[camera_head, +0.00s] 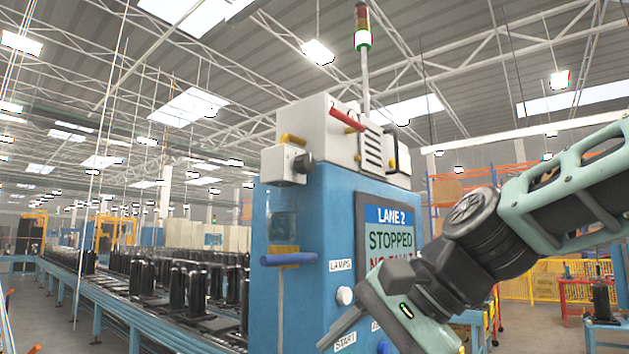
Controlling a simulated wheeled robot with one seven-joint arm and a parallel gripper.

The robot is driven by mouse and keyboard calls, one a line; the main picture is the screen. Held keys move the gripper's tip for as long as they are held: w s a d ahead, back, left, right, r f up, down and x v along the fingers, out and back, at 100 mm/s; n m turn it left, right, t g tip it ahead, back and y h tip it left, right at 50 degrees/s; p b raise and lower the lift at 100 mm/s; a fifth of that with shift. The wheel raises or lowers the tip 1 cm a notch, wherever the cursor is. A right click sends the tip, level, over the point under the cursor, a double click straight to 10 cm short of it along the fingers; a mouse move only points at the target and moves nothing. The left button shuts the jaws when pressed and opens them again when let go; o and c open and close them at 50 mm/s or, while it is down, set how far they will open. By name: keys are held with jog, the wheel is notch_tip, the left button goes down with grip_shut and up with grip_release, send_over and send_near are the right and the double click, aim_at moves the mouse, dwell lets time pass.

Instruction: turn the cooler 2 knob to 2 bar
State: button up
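A blue machine cabinet (318,215) stands in the middle, with a sign reading "LANE 2" and "STOPPED"; the line below is partly covered by my arm. No label for cooler 2 and no bar scale is readable. A white round knob or button (344,296) sits under the "LAMPS" label. A dark round knob-like part (303,162) sticks out of a small grey box on the cabinet's upper left. My gripper (342,327) is low in front of the cabinet, near the "START" label. One grey finger-like part shows; its opening cannot be made out.
A blue handle (289,259), a red handle (347,120) and a yellow handle (292,139) project from the machine. A conveyor (140,318) with many dark cylinders runs along the left. A red table (577,285) and yellow fencing stand at the right.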

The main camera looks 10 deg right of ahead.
jog(key=w+d+r+m+t+y+b, duration=0.1)
jog(key=w+d+r+m+t+y, duration=0.15)
jog(key=r, duration=0.55)
jog(key=w+d+r+m+t+y, duration=0.1)
jog(key=w+d+r+m+t, duration=0.2)
jog(key=r, duration=0.5)
jog(key=m+t+y+b, duration=0.1)
jog(key=m+t+y, duration=0.1)
jog(key=m, duration=0.3)
send_near(310, 163)
jog(key=p+x, duration=0.6)
jog(key=x, duration=0.2)
jog(key=shift+r+p, duration=0.2)
jog(key=shift+p, duration=0.2)
jog(key=shift+w+a+f, duration=0.1)
jog(key=shift+w+a, duration=0.25)
jog(key=shift+a, duration=0.05)
jog(key=c, duration=1)
